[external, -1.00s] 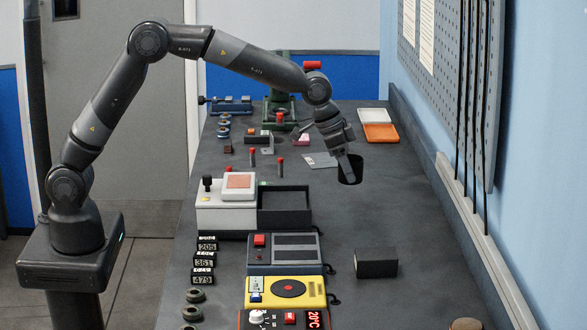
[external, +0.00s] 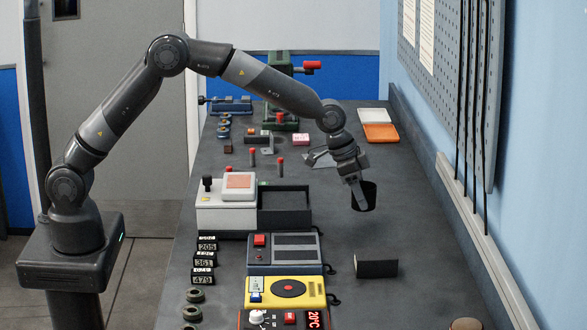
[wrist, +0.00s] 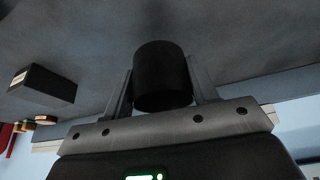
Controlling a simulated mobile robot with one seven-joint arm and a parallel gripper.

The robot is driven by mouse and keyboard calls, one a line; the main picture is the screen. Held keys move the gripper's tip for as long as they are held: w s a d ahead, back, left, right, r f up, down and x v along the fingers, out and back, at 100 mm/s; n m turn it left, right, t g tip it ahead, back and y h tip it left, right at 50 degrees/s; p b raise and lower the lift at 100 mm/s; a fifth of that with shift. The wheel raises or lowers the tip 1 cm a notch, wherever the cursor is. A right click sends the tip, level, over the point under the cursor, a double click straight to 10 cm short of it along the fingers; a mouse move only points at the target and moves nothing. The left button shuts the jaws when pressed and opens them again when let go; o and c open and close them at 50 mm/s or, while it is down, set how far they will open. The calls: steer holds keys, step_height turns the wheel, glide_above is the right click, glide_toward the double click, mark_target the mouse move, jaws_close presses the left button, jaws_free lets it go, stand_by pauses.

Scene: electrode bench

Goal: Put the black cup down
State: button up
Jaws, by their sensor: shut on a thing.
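The black cup (external: 369,197) is held upright in my gripper (external: 358,190) over the right part of the dark bench (external: 400,215) in the external view. In the wrist view the cup (wrist: 162,75) sits between the two grey fingers of my gripper (wrist: 163,88), which are shut on its sides. The cup's opening faces up in the external view. Whether its bottom touches the bench or hangs a little above it, I cannot tell.
A black block (external: 376,264) lies nearer on the bench, and also shows in the wrist view (wrist: 42,88). A black open box (external: 284,208) stands to the left of the cup. White and orange trays (external: 380,132) lie farther back. The bench around the cup is clear.

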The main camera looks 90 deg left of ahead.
steer(key=shift+w+a+f, duration=0.2)
steer(key=shift+a+f, duration=0.1)
steer(key=shift+f, duration=1.95)
steer(key=o, duration=0.9)
steer(key=shift+f, duration=0.1)
steer(key=shift+o, duration=0.2)
